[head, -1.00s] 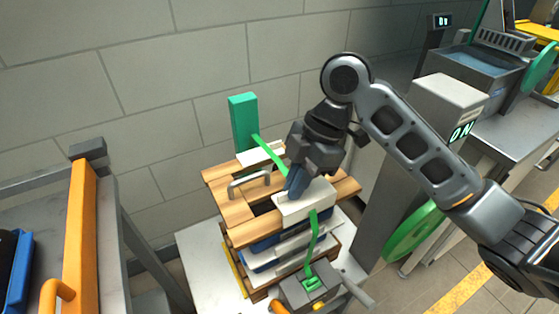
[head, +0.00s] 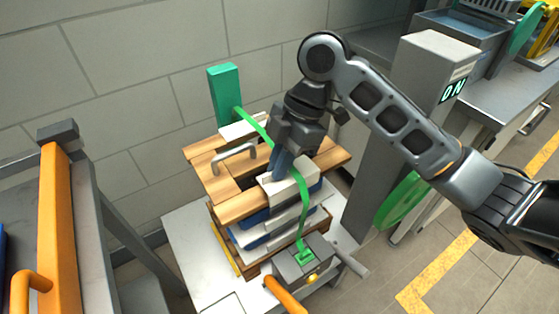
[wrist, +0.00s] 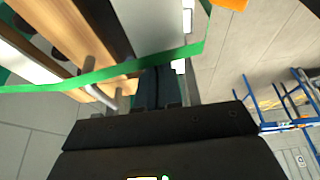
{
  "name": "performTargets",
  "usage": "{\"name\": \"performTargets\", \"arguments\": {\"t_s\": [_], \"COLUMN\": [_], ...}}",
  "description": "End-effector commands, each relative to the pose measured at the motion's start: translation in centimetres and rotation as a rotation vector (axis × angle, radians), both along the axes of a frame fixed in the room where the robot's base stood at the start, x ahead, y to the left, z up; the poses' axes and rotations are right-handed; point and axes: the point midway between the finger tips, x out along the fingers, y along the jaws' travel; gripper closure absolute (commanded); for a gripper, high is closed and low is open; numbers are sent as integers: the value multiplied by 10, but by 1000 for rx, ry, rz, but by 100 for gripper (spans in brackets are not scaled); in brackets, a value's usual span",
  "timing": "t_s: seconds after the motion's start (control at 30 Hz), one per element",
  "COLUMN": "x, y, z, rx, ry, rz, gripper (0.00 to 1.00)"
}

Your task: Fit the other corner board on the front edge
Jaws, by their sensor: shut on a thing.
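A white corner board (head: 292,183) sits at the front edge of the wooden top (head: 245,207) of the stack. My gripper (head: 278,177) is shut on it from above. The other white corner board (head: 240,130) lies at the back edge, near the green post. A green strap (head: 304,215) runs from the post over the top, passes by my fingers, crosses the front board and drops to the tensioner (head: 303,262). In the wrist view, the strap (wrist: 110,73) crosses just beyond my fingers (wrist: 160,85). The contact under the front board is hidden.
A metal handle (head: 235,155) stands up from the wooden top. The green post (head: 225,90) rises behind the stack. A grey pillar (head: 400,130) stands to the right, and an orange rail (head: 62,230) to the left. The white table (head: 185,235) has bare room at its left.

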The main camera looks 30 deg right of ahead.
Motion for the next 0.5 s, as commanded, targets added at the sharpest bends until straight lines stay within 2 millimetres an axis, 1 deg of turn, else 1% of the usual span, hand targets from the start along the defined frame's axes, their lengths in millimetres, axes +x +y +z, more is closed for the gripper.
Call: {"name": "performTargets", "arguments": {"t_s": [0.5], "x": [0], "y": [0], "z": [-4], "rx": [0], "ry": [0], "rz": [0], "gripper": [100]}}
